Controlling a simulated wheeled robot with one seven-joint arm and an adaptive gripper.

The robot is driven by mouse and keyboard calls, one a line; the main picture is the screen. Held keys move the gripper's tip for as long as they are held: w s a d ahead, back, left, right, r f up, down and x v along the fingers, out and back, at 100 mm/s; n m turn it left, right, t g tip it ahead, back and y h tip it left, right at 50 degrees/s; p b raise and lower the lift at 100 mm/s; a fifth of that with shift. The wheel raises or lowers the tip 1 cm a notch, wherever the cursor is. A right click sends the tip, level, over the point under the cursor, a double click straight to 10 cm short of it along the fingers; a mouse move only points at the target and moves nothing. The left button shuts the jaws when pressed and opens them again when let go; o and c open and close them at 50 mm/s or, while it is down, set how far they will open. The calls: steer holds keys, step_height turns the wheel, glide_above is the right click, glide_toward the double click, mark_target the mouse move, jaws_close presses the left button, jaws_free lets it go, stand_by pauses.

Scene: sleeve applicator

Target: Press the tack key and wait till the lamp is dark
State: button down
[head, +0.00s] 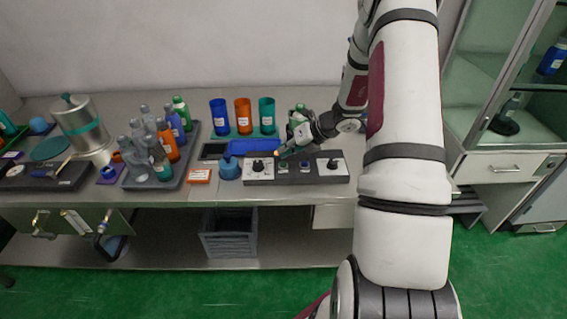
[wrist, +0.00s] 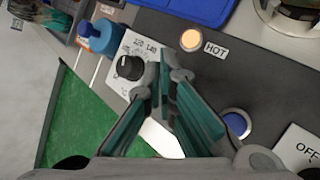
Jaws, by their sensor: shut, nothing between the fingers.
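The control panel (head: 318,177) is a dark strip at the bench's front edge. A round blue button (wrist: 237,123) with a pale rim, likely the tack key, is on it, right of my fingers in the wrist view; I cannot read a label for it. The lamp (wrist: 190,39) beside the HOT label (wrist: 215,48) glows pale orange. My gripper (wrist: 171,76) is shut and empty over the panel, its tips between the dial and the lamp in the wrist view. In the head view my gripper (head: 283,153) is over the panel's back part. It is not on the blue button.
A temperature dial (wrist: 130,67) is on the panel's left plate, and an OFF plate (wrist: 300,150) is at its right. A blue pot (head: 229,168) stands left of the panel. A blue tray (head: 250,146) and several coloured cups (head: 243,115) are behind it.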

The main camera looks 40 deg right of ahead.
mark_target(285, 162)
steer(key=shift+r+p, duration=1.1)
steer(key=shift+r, duration=1.15)
stand_by(5.1)
